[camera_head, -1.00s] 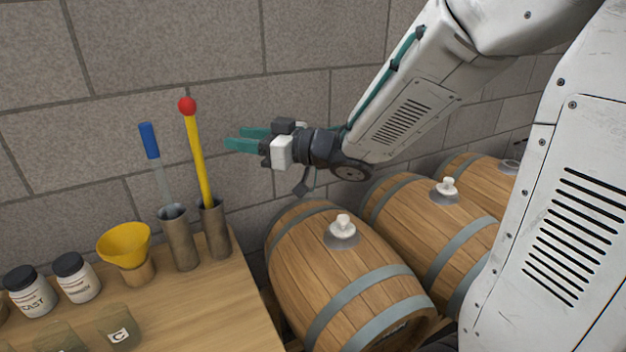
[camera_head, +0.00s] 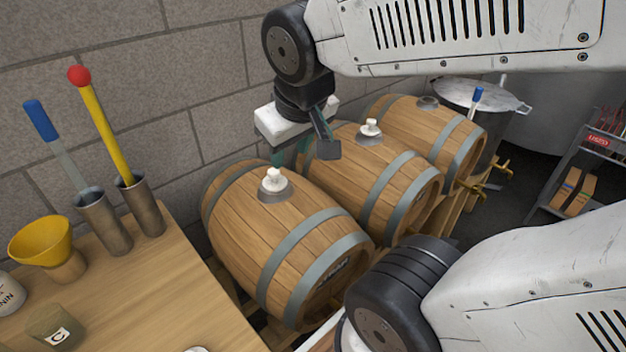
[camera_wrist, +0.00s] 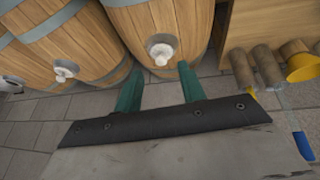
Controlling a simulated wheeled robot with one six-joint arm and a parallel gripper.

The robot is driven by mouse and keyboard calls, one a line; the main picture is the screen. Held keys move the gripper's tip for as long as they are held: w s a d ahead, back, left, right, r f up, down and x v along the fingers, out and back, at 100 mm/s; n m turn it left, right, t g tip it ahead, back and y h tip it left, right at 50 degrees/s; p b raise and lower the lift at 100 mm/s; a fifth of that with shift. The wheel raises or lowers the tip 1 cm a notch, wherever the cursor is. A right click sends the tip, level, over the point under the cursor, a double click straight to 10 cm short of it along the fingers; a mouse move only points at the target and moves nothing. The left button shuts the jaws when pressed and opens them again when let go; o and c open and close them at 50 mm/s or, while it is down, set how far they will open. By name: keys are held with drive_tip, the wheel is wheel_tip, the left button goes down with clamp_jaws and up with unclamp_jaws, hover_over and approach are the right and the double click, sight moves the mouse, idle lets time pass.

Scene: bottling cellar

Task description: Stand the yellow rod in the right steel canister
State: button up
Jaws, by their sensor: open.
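The yellow rod (camera_head: 106,133), topped with a red ball, stands leaning in the right steel canister (camera_head: 145,207) on the wooden table. The left steel canister (camera_head: 107,225) beside it holds a blue-handled tool (camera_head: 43,122). In the wrist view, the right canister (camera_wrist: 243,68) shows near the table edge, with a bit of the yellow rod (camera_wrist: 251,95) below it. My gripper (camera_head: 291,154) is open and empty, pointing down over the barrels, to the right of the canisters and apart from the rod. Its teal fingers (camera_wrist: 159,72) show apart in the wrist view.
A yellow funnel (camera_head: 42,240) and a cup marked C (camera_head: 55,327) stand on the table (camera_head: 150,290). Several barrels with white bungs, the nearest (camera_head: 285,240) beside the table, lie below my gripper. A block wall (camera_head: 200,60) stands behind. A steel pot (camera_head: 490,95) stands at the right.

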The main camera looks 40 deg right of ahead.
drive_tip(key=s+a+g+y, duration=0.1)
drive_tip(key=s+a+g, duration=0.2)
drive_tip(key=s, duration=0.5)
drive_tip(key=shift+s+f, duration=0.15)
drive_tip(key=shift+s, duration=0.15)
